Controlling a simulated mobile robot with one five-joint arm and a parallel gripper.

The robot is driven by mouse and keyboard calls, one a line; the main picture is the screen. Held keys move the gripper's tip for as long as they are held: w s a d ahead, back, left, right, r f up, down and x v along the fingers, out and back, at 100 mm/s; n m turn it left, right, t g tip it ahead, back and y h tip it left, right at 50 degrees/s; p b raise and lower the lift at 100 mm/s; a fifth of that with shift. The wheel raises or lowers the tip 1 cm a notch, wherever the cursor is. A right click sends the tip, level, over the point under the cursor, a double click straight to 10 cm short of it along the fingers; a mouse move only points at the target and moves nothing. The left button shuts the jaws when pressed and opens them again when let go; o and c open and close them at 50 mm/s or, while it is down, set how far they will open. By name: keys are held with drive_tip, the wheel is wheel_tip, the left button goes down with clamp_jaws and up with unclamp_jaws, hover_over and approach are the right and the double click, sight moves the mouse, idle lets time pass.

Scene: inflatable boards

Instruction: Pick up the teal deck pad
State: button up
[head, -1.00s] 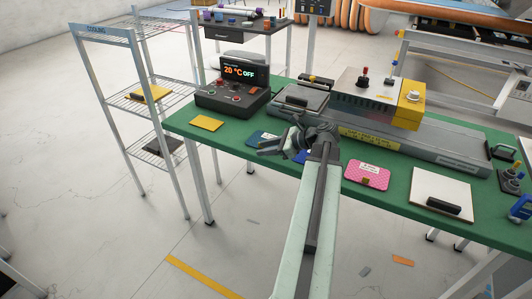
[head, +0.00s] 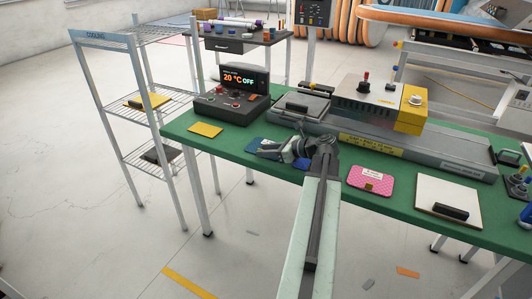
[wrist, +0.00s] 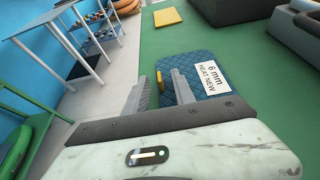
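The teal deck pad (wrist: 195,66) lies flat on the green table in the wrist view. It is dark blue-teal and quilted, with a white label reading "6 mm HEAT NEW" and a small yellow tab (wrist: 159,80) on its left edge. In the head view only part of the pad (head: 257,142) shows behind my gripper (head: 264,152). In the wrist view my gripper (wrist: 160,86) is open, its two fingers on either side of the tab in the picture. Whether they touch the tab or pad I cannot tell. The pad's near part is hidden by my gripper.
A control box (head: 232,103) and a grey press (head: 300,104) stand behind. A wire rack (head: 150,103) stands left of the table.

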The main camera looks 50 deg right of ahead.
drive_tip(key=shift+w, duration=0.15)
clamp_jaws()
